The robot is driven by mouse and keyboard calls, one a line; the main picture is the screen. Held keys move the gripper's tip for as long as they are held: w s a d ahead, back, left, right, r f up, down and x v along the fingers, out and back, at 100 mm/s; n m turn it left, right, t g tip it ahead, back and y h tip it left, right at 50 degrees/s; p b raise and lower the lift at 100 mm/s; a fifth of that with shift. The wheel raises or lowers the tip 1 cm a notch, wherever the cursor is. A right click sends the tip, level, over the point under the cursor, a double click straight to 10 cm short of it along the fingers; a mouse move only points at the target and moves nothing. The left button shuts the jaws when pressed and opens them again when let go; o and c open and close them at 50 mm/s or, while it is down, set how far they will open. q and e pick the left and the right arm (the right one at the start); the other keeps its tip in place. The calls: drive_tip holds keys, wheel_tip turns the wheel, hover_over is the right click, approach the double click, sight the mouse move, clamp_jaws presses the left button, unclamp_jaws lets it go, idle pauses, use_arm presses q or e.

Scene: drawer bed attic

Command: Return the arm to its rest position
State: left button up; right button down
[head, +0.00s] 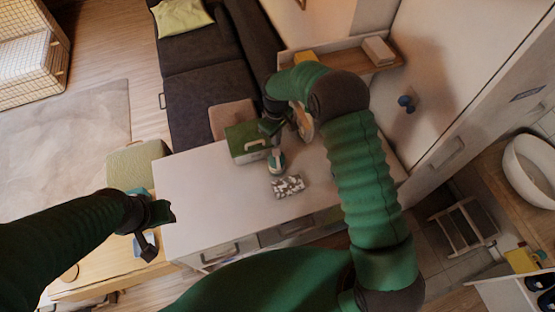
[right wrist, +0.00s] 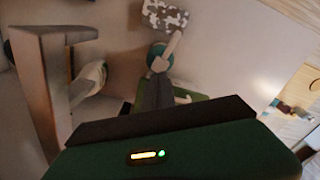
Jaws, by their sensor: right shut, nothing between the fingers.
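My right arm reaches up from the lower right and bends over the white cabinet top (head: 200,190). My right gripper (head: 270,130) is shut and empty above the cabinet, beside a green box with a handle (head: 243,138). In the right wrist view its narrow shut fingers (right wrist: 174,82) point toward a teal and white item (right wrist: 158,52). I cannot tell whether they touch it. My left gripper (head: 162,230) is open and empty at the left, by the cabinet's near left corner.
A grey-and-white patterned item (head: 288,186) lies on the cabinet top, near the teal item. A wooden shelf (head: 345,62) and the wall stand close behind my right arm. A dark sofa (head: 205,95) is at the back. The left part of the cabinet top is clear.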

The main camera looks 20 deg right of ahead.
wheel_tip(320, 180, up, 2)
drive_tip(key=shift+r+p, duration=0.1)
drive_tip(key=shift+p, duration=0.25)
drive_tip(key=s+d+f+m+t+b, duration=0.1)
drive_tip(key=s+f+m+b, duration=0.2)
drive_tip(key=s+b, duration=0.6)
drive_tip(key=s+d+f+m+t+b, duration=0.1)
drive_tip(key=s+d+f+m+b, duration=0.1)
drive_tip(key=s+b, duration=0.7)
drive_tip(key=s+f+m, duration=0.1)
drive_tip(key=s, duration=0.3)
drive_tip(key=shift+s+d+f+t+b, duration=0.15)
drive_tip(key=shift+s+f+t+b, duration=0.05)
drive_tip(key=shift+f+t+b, duration=0.1)
drive_tip(key=shift+s+r, duration=0.15)
